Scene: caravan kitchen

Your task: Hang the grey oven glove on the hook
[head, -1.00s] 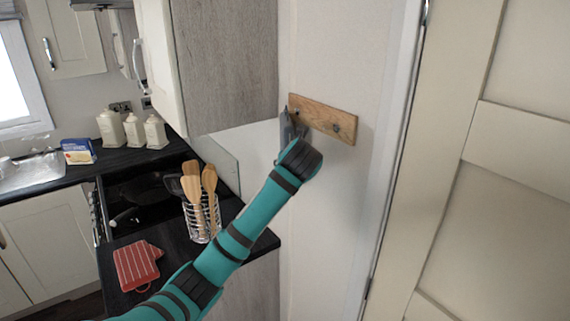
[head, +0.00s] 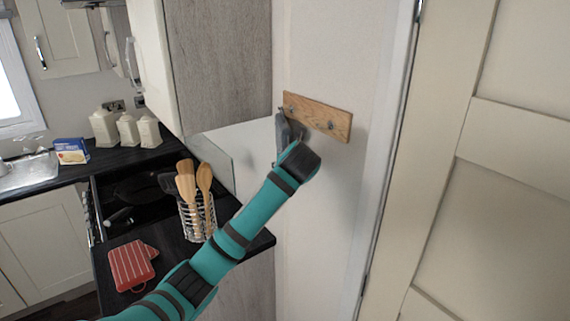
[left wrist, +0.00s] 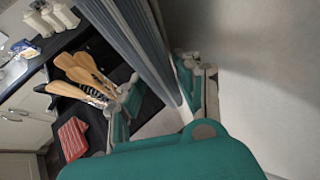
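The grey oven glove (head: 283,132) is upright against the wall, just under the left end of the wooden hook board (head: 340,122). Its top is close to the left hook (head: 284,108); I cannot tell whether its loop is over that hook. My left gripper (head: 290,138) is at the glove, partly hidden by its own wrist. In the left wrist view the glove (left wrist: 135,38) passes between the spread fingers of the left gripper (left wrist: 158,100), nearer the right finger, with a gap to the left finger. My right gripper is not in view.
A wall cupboard (head: 222,60) juts out left of the board. A door (head: 500,180) is at the right.

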